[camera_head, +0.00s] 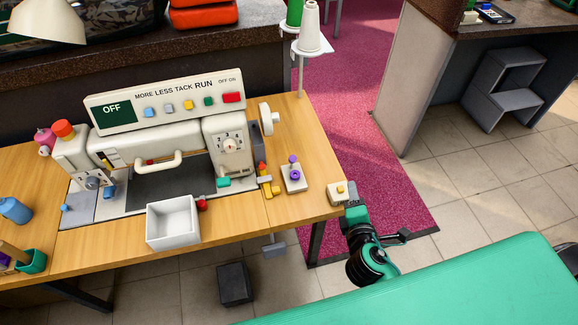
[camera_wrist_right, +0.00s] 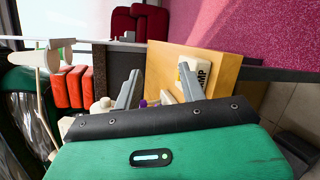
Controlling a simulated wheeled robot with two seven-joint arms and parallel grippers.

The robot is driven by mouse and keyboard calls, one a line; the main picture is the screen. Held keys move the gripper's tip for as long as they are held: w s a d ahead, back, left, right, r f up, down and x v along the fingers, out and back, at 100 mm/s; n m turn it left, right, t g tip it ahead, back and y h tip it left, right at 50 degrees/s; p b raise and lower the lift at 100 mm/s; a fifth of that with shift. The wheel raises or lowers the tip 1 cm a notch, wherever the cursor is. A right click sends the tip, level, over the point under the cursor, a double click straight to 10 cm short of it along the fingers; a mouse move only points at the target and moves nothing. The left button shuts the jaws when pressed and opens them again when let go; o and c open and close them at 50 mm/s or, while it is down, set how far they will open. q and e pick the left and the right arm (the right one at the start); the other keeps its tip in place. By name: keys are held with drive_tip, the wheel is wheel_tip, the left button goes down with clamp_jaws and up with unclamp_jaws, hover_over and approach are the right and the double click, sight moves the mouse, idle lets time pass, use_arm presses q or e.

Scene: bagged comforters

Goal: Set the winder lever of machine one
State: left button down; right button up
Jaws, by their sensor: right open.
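The sewing machine (camera_head: 165,145) stands on a wooden table, its panel (camera_head: 165,98) reading OFF at the left. A small pale block (camera_head: 294,180) with purple round parts (camera_head: 295,174) lies right of the machine; it looks like the winder, but I cannot tell its lever's position. My right gripper (camera_head: 351,190) is at the table's right corner, beside a small white box with a yellow button (camera_head: 338,191). In the right wrist view my gripper (camera_wrist_right: 160,82) is open, one finger overlapping the box marked "MP" (camera_wrist_right: 201,76). Purple shows between the fingers (camera_wrist_right: 143,103). My left gripper is not in view.
A white tray (camera_head: 173,222) sits at the table's front edge. Red and yellow parts (camera_head: 266,181) stand between machine and purple-topped block. A thread stand with a white cone (camera_head: 309,30) rises behind. A green surface (camera_head: 440,290) fills the front right.

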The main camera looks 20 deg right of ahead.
drive_tip(key=w+a+n+t+y, duration=0.2)
drive_tip(key=a+n+t+y, duration=0.15)
drive_tip(key=n, duration=0.45)
drive_tip(key=n+y, duration=0.6)
drive_tip(key=n, duration=0.5)
approach(291, 175)
wheel_tip(291, 175, up, 4)
drive_tip(key=s, duration=0.2)
drive_tip(key=shift+w+d+r+g, duration=0.1)
drive_tip(key=shift+d+r+g, duration=0.05)
drive_tip(key=shift+g, duration=0.3)
drive_tip(key=p+x, duration=0.3)
drive_tip(key=x, duration=0.9)
drive_tip(key=shift+d, duration=0.2)
drive_tip(key=shift+w, duration=0.4)
drive_tip(key=shift+a, duration=0.15)
